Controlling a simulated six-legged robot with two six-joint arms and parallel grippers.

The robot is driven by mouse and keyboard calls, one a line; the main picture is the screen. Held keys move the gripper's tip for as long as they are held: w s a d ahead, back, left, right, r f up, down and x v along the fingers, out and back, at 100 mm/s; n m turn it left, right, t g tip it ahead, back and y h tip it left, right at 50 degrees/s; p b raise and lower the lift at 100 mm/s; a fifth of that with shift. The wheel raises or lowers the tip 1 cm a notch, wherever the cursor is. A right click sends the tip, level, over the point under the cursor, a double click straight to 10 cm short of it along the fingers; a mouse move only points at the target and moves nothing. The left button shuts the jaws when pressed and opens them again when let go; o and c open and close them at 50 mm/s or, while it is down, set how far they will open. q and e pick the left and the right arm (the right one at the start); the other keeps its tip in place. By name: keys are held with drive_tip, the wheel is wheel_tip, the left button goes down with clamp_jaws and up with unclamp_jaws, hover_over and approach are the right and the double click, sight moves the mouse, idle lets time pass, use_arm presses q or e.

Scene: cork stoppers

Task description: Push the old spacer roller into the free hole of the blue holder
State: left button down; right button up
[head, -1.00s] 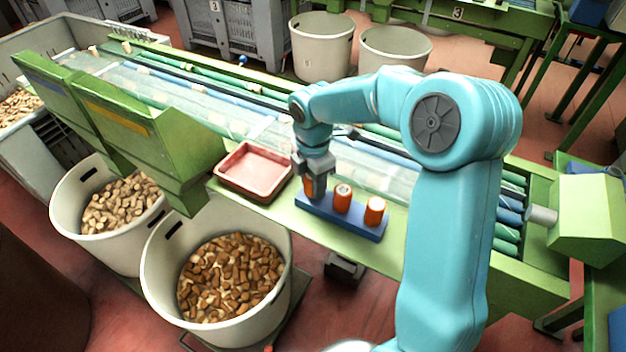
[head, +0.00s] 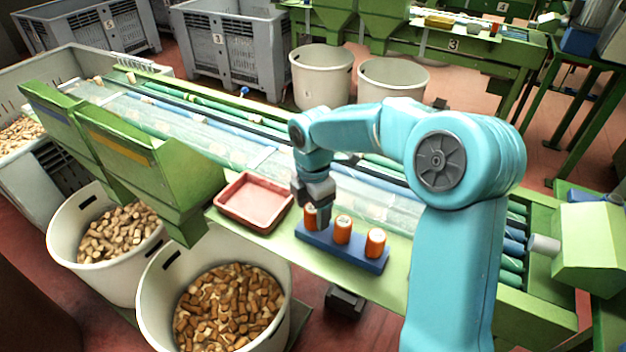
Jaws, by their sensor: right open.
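The blue holder (head: 342,254) lies on the green ledge in the middle of the head view. Three orange rollers stand upright in it in a row: a left one (head: 309,219), a middle one (head: 343,231) and a right one (head: 375,244). I cannot tell which of them is the old spacer roller, and no free hole shows. My right gripper (head: 318,215) is open and points down at the left roller, partly covering it. I cannot tell whether the fingers touch it. My left gripper is not in view.
A red tray (head: 255,197) sits on the ledge left of the holder. Behind runs the conveyor with blue and green rollers (head: 380,186). White bins of corks (head: 215,275) stand in front at left. The ledge (head: 397,285) right of the holder is bare.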

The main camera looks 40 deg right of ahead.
wheel_tip(320, 180, up, 14)
drive_tip(key=p, duration=0.1)
idle(0.7)
